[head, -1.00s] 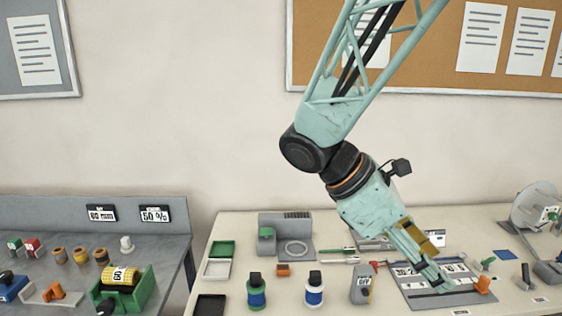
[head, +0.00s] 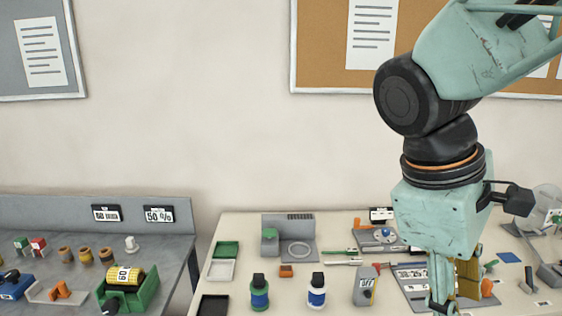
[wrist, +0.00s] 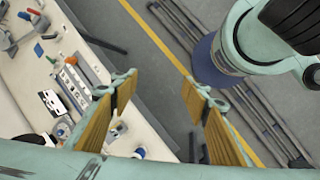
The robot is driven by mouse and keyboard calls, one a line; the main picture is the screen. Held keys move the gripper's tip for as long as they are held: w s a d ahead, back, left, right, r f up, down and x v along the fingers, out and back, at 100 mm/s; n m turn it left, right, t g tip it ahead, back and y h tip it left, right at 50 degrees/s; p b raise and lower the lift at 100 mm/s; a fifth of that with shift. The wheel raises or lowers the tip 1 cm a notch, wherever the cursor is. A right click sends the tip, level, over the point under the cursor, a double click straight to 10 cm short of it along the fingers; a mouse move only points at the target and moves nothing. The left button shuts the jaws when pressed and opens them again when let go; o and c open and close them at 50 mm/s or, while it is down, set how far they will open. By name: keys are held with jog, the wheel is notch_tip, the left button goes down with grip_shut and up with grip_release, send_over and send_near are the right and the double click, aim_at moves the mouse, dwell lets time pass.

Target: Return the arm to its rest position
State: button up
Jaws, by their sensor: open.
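My gripper (head: 441,300) hangs from the teal wrist at the right of the head view, in front of the work table (head: 228,274). Its fingertips reach the bottom edge of that view. In the wrist view my gripper (wrist: 160,92) shows two yellow-padded fingers spread wide apart, with nothing between them. Beyond the fingers are the table edge and the grey floor. A grey fixture plate (head: 411,289) on the table is partly hidden behind my gripper.
A grey side table (head: 60,247) is at far left. The floor (wrist: 165,70) with a yellow line lies past the table edge.

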jog(key=s+a+r+m+t+y, duration=0.4)
jog(key=s+a+m, duration=0.2)
jog(key=s+m, duration=0.1)
jog(key=shift+a+m+p, duration=0.15)
jog(key=shift+m+p, duration=0.3)
jog(key=shift+m, duration=0.05)
dwell(3.5)
